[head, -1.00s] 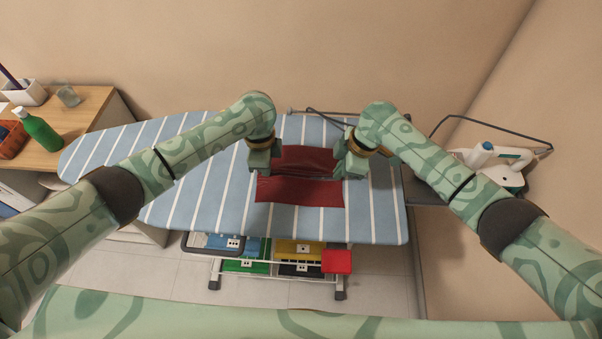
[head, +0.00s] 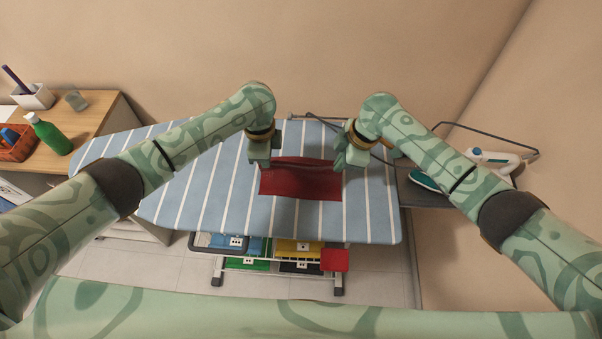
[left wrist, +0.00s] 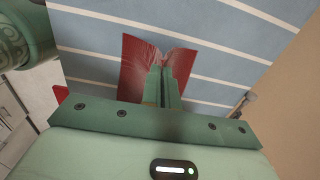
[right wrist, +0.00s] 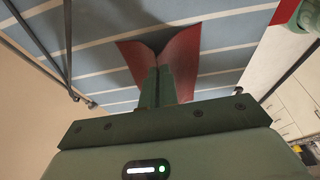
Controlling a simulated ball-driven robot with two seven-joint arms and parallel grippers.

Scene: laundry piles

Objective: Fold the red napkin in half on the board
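The red napkin (head: 301,184) lies on the blue striped ironing board (head: 205,195). A raised ridge runs across its far part between my two grippers. My left gripper (head: 262,160) is at its left side; in the left wrist view the fingers are closed with the napkin (left wrist: 138,62) pinched up between them. My right gripper (head: 345,163) is at its right side; in the right wrist view its fingers are also closed, with the napkin (right wrist: 184,52) creased into them. I cannot tell how far the two layers overlap.
An iron (head: 490,160) rests at the board's right end with its cord behind. A wooden cabinet at left holds a green bottle (head: 48,133), an orange basket (head: 16,149) and a pen holder (head: 33,97). Coloured bins (head: 298,247) stand under the board.

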